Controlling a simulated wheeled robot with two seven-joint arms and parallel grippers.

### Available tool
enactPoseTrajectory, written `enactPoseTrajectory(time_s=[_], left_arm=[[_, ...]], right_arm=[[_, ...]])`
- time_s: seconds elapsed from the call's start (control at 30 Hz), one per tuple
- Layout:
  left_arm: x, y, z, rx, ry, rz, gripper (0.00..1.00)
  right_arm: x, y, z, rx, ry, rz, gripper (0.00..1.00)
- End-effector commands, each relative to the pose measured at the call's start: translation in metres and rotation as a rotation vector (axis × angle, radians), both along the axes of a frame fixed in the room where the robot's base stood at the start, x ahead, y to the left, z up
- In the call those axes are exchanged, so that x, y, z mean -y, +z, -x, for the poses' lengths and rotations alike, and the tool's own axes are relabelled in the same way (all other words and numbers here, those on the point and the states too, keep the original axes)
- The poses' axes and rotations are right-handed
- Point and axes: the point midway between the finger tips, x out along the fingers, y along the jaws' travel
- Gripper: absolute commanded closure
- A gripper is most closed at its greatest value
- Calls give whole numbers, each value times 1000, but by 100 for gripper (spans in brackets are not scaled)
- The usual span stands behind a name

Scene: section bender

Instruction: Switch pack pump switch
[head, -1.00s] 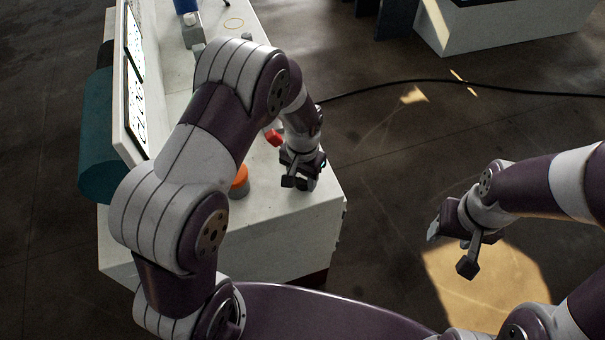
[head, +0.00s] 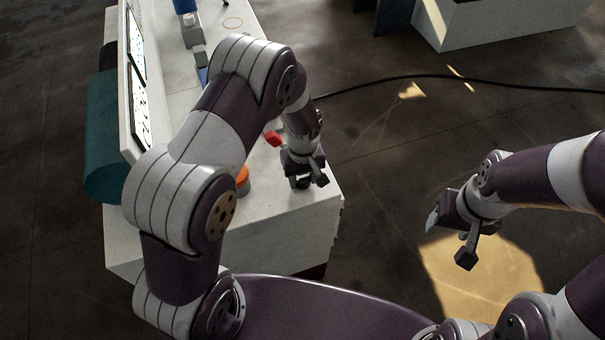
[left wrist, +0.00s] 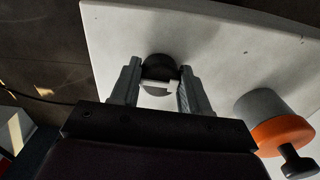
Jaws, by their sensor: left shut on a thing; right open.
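The pack pump switch appears to be the round dark knob (left wrist: 159,67) with a pale bar across its near side, on the white top. In the left wrist view it sits between the two fingers of my left gripper (left wrist: 159,90), which is shut on it. In the head view my left gripper (head: 306,180) points down at the near right corner of the white cabinet top (head: 285,225); the switch is mostly hidden under it there. My right gripper (head: 449,240) is open and empty, out over the floor to the right.
An orange-and-grey knob with a black handle (left wrist: 280,132) stands beside the switch; its orange part (head: 242,180) shows behind my left arm. A red part (head: 272,138) is near my wrist. A panel with screens (head: 137,85) stands at the left. A black cable (head: 450,78) crosses the floor.

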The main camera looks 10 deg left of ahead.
Motion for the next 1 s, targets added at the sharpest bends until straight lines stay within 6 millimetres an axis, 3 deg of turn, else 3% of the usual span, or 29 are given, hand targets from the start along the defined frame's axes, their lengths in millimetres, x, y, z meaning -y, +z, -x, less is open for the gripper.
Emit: enactPoseTrajectory(time_s=[0.73, 0.77, 0.8, 1.0], left_arm=[[0, 1, -1, 2, 80, 1, 85], [0, 1, -1, 2, 80, 1, 45], [0, 1, -1, 1, 80, 0, 32], [0, 0, -1, 1, 79, 0, 29]], right_arm=[[0, 3, 0, 0, 0, 0, 45], [0, 3, 0, 0, 0, 0, 45], [0, 3, 0, 0, 0, 0, 45], [0, 3, 0, 0, 0, 0, 45]])
